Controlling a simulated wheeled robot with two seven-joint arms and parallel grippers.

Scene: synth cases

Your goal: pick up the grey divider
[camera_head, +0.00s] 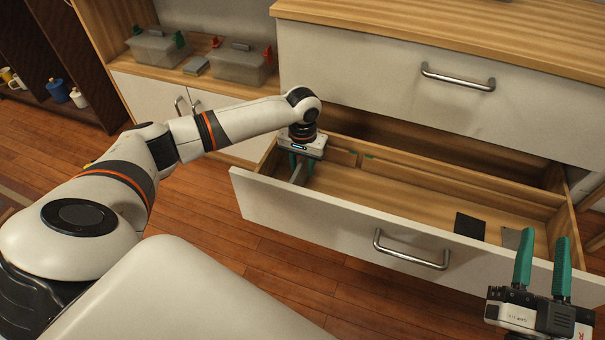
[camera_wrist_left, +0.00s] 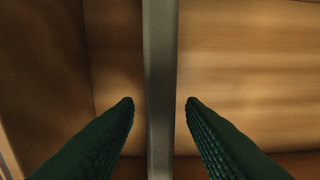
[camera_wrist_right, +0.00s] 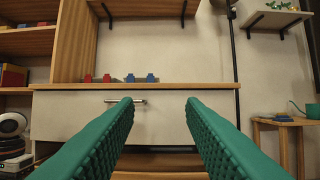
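The grey divider (camera_head: 299,174) stands at the left end of the open drawer (camera_head: 335,218). In the left wrist view the divider (camera_wrist_left: 160,70) runs as a straight grey bar between the two fingertips. My left gripper (camera_wrist_left: 160,103) is open around it, with a gap on each side and no contact visible. In the head view my left gripper (camera_head: 302,168) points down into the drawer, and its wrist hides part of the divider. My right gripper (camera_head: 543,250) is open and empty in front of the drawer's right end. It also shows open in the right wrist view (camera_wrist_right: 160,103).
A dark flat piece (camera_head: 469,226) and a grey flat piece (camera_head: 513,238) lie at the drawer's right end. A wooden partition (camera_head: 450,182) runs along the drawer. A closed drawer (camera_head: 400,90) sits above. Clear bins (camera_head: 240,66) stand on the left counter. The drawer's middle is clear.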

